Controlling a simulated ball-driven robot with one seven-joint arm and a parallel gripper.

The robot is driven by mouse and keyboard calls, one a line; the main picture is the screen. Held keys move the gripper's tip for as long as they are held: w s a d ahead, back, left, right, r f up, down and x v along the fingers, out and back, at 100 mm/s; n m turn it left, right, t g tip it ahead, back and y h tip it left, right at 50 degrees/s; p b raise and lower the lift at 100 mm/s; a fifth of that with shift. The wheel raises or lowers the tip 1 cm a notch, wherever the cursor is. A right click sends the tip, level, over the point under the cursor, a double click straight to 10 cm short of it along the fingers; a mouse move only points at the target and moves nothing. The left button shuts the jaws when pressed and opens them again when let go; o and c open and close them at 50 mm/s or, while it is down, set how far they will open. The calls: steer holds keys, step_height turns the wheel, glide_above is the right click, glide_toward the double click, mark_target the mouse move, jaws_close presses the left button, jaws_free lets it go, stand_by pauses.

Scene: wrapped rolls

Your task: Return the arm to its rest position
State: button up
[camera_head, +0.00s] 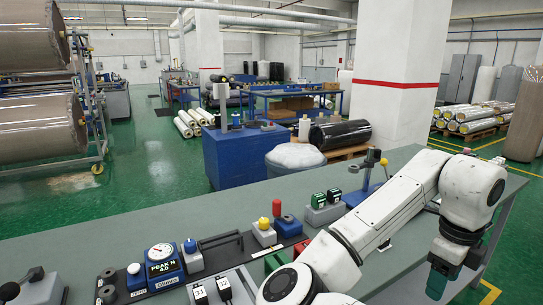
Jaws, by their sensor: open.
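My white arm (385,215) reaches from the bottom centre up and to the right, then bends downward at a rounded joint. My gripper (437,288) hangs from its end at the lower right, beyond or over the bench's right part. It is dark green and points down. It is open, with nothing seen in it; its fingertips are small and hard to make out. The grey-green bench top (225,240) lies under and beside the arm, partly hidden by it.
The bench carries a gauge with a display (162,262), a yellow-knobbed box (264,232), a red-knobbed device (283,222), green-topped boxes (322,207) and a blue-based lever device (370,180) close to my arm. A blue cabinet (238,155) stands behind. Green floor is open at left.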

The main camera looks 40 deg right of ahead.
steer(key=w+d+f+n+h, duration=0.2)
steer(key=w+f+n+h, duration=0.35)
steer(key=n, duration=1.15)
steer(key=w+a+f+n+t, duration=0.2)
steer(key=a+f+n, duration=0.5)
steer(key=n, duration=0.1)
steer(key=s+a+f+n+y, duration=0.3)
steer(key=a+f+n, duration=0.3)
steer(key=a, duration=0.4)
steer(key=s+a+f+n+y, duration=0.3)
steer(key=s+a+f+n, duration=0.2)
steer(key=a+f, duration=0.4)
steer(key=shift+a+n+g, duration=0.4)
steer(key=shift+a+n, duration=0.3)
steer(key=shift+a, duration=0.25)
steer(key=shift+s, duration=0.1)
